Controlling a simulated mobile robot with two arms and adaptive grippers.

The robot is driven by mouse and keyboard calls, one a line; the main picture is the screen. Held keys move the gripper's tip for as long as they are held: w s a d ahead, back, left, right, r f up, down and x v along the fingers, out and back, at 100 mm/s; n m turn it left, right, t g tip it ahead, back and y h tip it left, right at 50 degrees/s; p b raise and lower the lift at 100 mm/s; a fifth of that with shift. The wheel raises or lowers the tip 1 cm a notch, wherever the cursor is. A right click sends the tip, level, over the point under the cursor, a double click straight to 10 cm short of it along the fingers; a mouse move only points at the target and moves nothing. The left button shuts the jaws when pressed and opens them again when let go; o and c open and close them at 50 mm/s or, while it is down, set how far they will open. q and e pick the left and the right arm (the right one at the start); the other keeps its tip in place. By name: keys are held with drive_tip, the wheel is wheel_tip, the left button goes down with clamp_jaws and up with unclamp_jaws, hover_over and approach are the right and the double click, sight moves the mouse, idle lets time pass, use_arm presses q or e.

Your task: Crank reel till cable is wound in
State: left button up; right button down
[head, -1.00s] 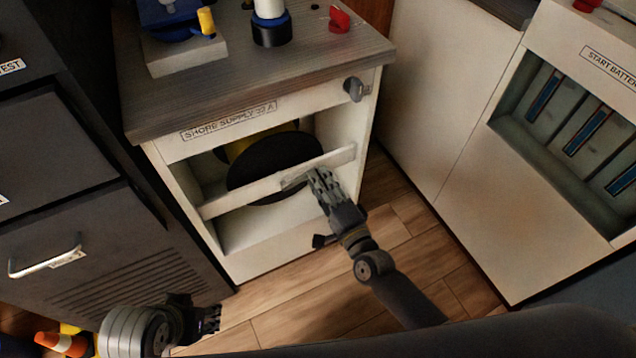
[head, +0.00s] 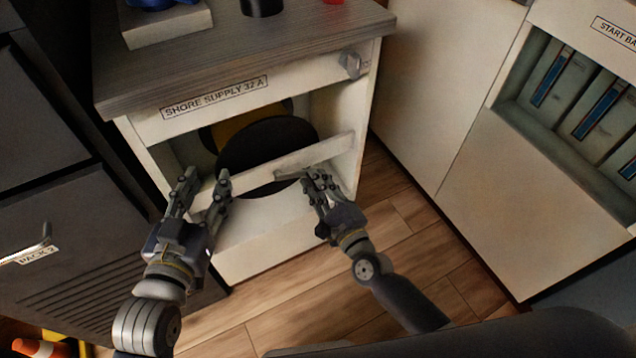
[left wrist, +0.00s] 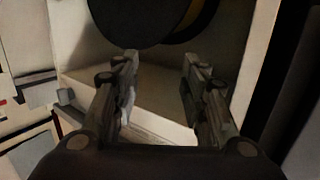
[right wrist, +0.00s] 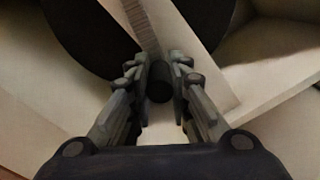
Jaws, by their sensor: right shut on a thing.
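The cable reel (head: 265,150) sits in the opening of the white cabinet; its large black disc faces me, with a yellow part behind it. A pale bar (head: 335,152) crosses in front of the disc. My right gripper (head: 315,176) is at this bar's lower edge. In the right wrist view it is shut on a dark round crank knob (right wrist: 159,82), between its fingertips. My left gripper (head: 205,178) is open and empty at the left of the opening, close to the bar. In the left wrist view the disc (left wrist: 130,20) is above its spread fingers. I see no cable clearly.
The cabinet's wooden top (head: 230,45) overhangs the opening, and a grey knob (head: 352,65) sticks out at its upper right. A dark drawer unit (head: 60,200) stands close on the left. Wooden floor (head: 420,250) is clear at the right. An orange cone (head: 35,347) is lower left.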

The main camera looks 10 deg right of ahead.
drive_tip(key=shift+s+a+f+m+b, duration=0.1)
drive_tip(key=shift+a+f+m+b, duration=0.1)
drive_tip(key=shift+f+m+b, duration=0.9)
use_arm(q)
drive_tip(key=s+r+t+h, duration=0.2)
drive_tip(key=r+t, duration=0.3)
drive_tip(key=r, duration=0.3)
drive_tip(key=s+r+t+h+b, duration=0.1)
drive_tip(key=s+r+t, duration=0.3)
drive_tip(key=r, duration=0.5)
drive_tip(key=shift+s+d+t+h, duration=0.25)
drive_tip(key=shift+t+h, duration=0.25)
drive_tip(key=shift+t, duration=0.4)
use_arm(e)
drive_tip(key=shift+s+a+f+m, duration=0.15)
drive_tip(key=shift+a+m, duration=0.1)
drive_tip(key=shift+m, duration=0.3)
drive_tip(key=shift+s+a+f+m, duration=0.1)
drive_tip(key=shift+a+f+m, duration=0.1)
drive_tip(key=shift+m, duration=0.35)
use_arm(q)
drive_tip(key=shift+w+d, duration=0.1)
use_arm(e)
drive_tip(key=c, duration=1.5)
unclamp_jaws()
drive_tip(key=shift+w, duration=0.1)
drive_tip(key=shift+o, duration=0.2)
drive_tip(key=v, duration=1.2)
